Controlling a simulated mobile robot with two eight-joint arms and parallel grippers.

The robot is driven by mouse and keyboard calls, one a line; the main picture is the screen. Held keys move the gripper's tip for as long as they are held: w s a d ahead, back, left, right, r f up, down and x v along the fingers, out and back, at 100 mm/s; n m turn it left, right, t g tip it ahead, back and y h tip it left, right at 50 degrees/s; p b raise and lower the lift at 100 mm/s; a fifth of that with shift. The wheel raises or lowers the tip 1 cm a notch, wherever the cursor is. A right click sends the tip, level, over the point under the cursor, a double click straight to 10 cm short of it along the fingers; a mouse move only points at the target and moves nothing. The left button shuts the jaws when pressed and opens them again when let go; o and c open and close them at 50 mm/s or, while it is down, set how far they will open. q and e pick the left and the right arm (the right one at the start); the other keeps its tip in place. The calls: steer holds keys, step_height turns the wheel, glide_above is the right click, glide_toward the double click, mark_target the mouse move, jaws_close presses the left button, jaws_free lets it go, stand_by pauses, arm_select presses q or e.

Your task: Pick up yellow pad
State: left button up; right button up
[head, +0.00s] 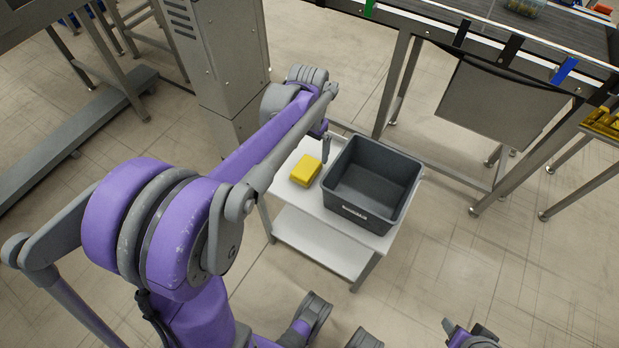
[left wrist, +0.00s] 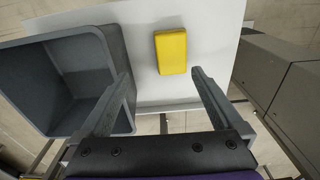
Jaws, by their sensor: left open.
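The yellow pad (head: 305,170) lies flat on a white cart top (head: 285,197), left of a grey crate. In the left wrist view the pad (left wrist: 171,51) lies ahead of the fingertips, between their lines. My left gripper (head: 326,146) is above the cart, close to the pad and the crate's left edge. In the left wrist view the gripper (left wrist: 160,76) is open, with nothing between its fingers. The pad is apart from both fingers.
The empty grey crate (head: 345,211) stands on the cart beside the pad; in the wrist view its wall (left wrist: 122,70) is close to the left finger. A grey cabinet (head: 222,60) stands behind left, and a conveyor (head: 540,35) runs behind right.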

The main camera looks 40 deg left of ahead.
arm_select(q)
step_height(320, 180, down, 3)
steer(key=w+a, duration=0.1)
steer(key=a, duration=0.1)
steer(key=b, duration=0.2)
glide_above(306, 167)
steer(key=shift+g, duration=0.3)
step_height(306, 167, down, 5)
steer(key=shift+s+r, duration=0.1)
steer(key=shift+s, duration=0.05)
steer(key=shift+f+b, duration=0.85)
steer(key=shift+f, duration=2.15)
steer(key=shift+r, duration=0.1)
steer(key=c, duration=1.1)
arm_select(e)
step_height(306, 167, down, 5)
steer(key=shift+w+f, duration=0.15)
arm_select(q)
steer(key=shift+c, duration=0.2)
step_height(306, 167, up, 10)
steer(key=p, duration=0.2)
steer(key=shift+p, duration=0.3)
arm_select(e)
step_height(306, 167, up, 3)
steer(key=shift+r, duration=0.1)
